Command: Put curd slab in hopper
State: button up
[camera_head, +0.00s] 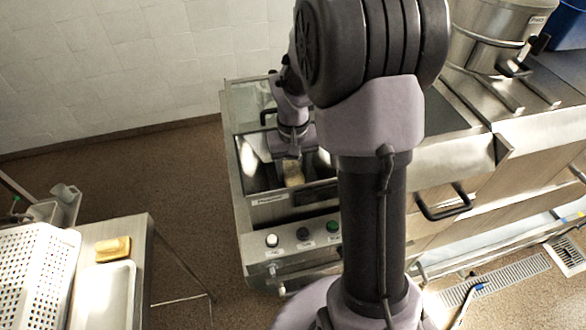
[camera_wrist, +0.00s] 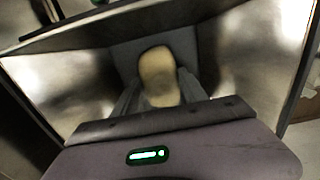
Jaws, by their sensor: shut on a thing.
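A pale yellow curd slab (camera_wrist: 158,76) is between the fingers of my gripper (camera_wrist: 155,95) in the wrist view. My gripper is shut on it. The slab also shows in the head view (camera_head: 293,173), below my gripper (camera_head: 292,160). The hopper (camera_wrist: 70,85) is a metal box with sloping shiny walls around the slab in the wrist view. In the head view the hopper (camera_head: 250,172) is the open top of the steel machine, and my gripper reaches down into its mouth. Whether the slab touches the hopper's floor cannot be told.
A second yellow slab (camera_head: 113,249) lies on the steel table at lower left, beside a white tray (camera_head: 104,298) and a white perforated basket (camera_head: 32,270). The machine's front has several buttons (camera_head: 303,234). A large steel pot (camera_head: 490,38) stands at upper right.

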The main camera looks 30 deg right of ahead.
jog(key=o, duration=1.5)
jog(key=shift+f, duration=0.1)
